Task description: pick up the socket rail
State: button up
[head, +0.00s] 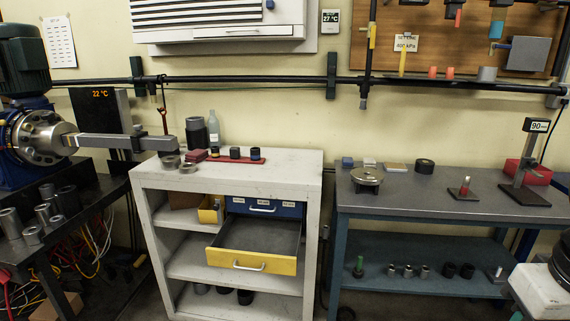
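The socket rail (245,161) looks to be the flat red strip on top of the white cabinet (290,172), towards its back. Several dark sockets stand upright on it, some with light bands. The rail lies flat, and nothing is seen holding it. My gripper is not in view.
Left of the rail are a dark red block (195,156), small metal rings, a dark cylinder and a grey bottle (213,129). A grey bar (125,142) from the blue machine reaches over the cabinet's left edge. A yellow-fronted drawer (252,262) stands open. The cabinet top's right is clear.

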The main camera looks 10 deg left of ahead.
aim_at(234, 157)
jog(key=u, duration=1.05)
jog(key=i, duration=1.65)
jog(key=z, duration=0.35)
jog(key=i, duration=0.5)
jog(key=z, duration=0.05)
